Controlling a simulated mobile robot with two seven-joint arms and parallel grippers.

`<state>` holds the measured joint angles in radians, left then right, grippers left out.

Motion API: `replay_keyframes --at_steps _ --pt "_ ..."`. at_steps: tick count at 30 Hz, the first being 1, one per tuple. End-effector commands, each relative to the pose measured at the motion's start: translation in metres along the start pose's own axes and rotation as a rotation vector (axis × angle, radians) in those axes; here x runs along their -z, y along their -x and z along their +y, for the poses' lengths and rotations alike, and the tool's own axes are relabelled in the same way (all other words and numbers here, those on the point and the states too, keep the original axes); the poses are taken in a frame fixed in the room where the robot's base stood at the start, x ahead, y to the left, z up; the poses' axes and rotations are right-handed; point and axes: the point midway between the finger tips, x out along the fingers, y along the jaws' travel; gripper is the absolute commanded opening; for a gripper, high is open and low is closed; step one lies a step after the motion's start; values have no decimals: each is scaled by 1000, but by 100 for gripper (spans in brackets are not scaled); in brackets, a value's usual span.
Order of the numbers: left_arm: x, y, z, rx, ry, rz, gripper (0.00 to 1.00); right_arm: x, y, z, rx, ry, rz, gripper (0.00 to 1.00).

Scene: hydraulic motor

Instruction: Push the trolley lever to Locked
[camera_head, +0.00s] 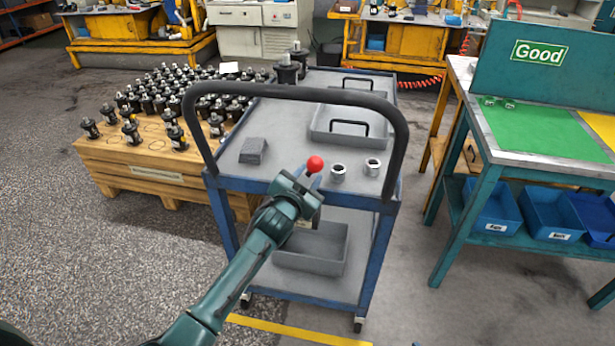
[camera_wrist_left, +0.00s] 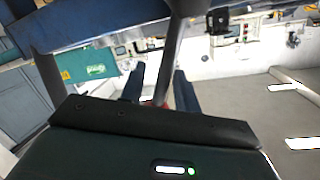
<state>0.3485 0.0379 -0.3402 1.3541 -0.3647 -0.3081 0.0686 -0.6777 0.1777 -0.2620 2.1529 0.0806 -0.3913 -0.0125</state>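The trolley (camera_head: 290,185) has a blue frame, grey shelves and a black hoop handle (camera_head: 290,92). A red ball knob (camera_head: 315,164), which looks like the lever's end, shows at its near edge. The lever's shaft is mostly hidden by my gripper, and I cannot read any Locked mark. My left gripper (camera_head: 306,184) is right at the knob, just below it in the picture. In the left wrist view the two dark fingers (camera_wrist_left: 160,90) stand apart, with a bit of red low between them. I cannot tell whether they touch the lever. My right gripper is not in view.
Two metal nuts (camera_head: 355,169), a dark grey block (camera_head: 253,150) and a grey tray (camera_head: 350,125) are on the trolley top. A wooden pallet box (camera_head: 150,172) with several black motors stands left. A teal workbench (camera_head: 480,150) with blue bins stands right. Floor between is clear.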

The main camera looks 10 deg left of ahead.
Motion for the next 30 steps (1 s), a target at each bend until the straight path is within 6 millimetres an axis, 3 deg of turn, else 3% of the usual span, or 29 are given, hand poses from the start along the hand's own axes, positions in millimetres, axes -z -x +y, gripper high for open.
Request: replay_keyframes --at_steps 7,11,24,30 --pt "-1 2 -1 1 1 -1 32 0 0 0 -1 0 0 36" --pt "0 14 -1 1 1 0 32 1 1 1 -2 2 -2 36" --pt "-1 103 0 -1 0 -2 32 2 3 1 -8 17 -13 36" --pt "0 126 0 0 1 0 32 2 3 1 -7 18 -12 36"
